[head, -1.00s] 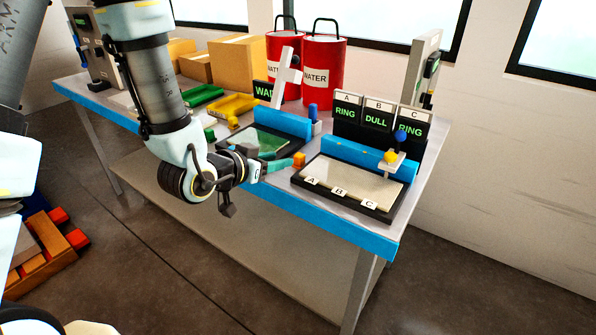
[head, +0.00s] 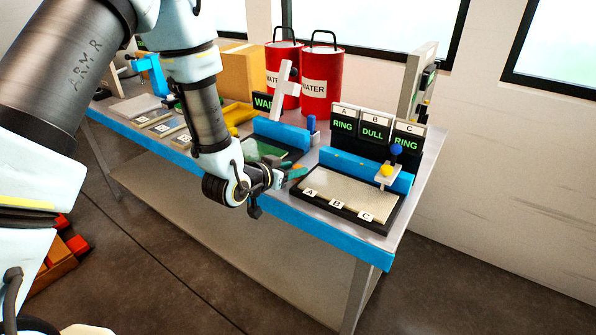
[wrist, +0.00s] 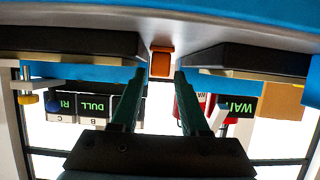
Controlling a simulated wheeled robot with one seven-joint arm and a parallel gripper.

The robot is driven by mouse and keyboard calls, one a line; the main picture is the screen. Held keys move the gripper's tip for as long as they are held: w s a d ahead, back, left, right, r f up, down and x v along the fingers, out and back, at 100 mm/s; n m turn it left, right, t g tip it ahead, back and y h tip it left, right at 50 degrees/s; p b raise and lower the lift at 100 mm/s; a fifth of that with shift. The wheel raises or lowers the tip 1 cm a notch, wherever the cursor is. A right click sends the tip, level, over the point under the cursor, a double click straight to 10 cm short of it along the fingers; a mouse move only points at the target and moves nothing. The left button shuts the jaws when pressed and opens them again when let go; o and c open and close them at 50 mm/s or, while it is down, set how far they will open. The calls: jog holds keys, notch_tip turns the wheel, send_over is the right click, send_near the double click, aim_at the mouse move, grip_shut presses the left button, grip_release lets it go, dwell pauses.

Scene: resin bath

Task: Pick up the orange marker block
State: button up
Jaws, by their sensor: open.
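The orange marker block (wrist: 161,63) shows in the wrist view, near the table edge and in line with the gap between my fingertips. My gripper (wrist: 159,75) is open, with a teal finger on each side and nothing held. I cannot tell whether the block is just ahead of the tips or between them; no contact shows. In the head view my gripper (head: 294,173) hangs low over the table's front edge, between the two black-framed plates. The block is mostly or wholly hidden behind the gripper there.
The right tray (head: 372,226), labelled A, B, C, stands right of my gripper, with display signs (head: 374,132) behind it. A dark green-topped plate (head: 265,149) lies to the left. Two red water cans (head: 321,85) stand at the back. The table's blue front edge (head: 330,237) is close below.

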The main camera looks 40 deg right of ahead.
jog(key=shift+c, duration=0.3)
grip_shut()
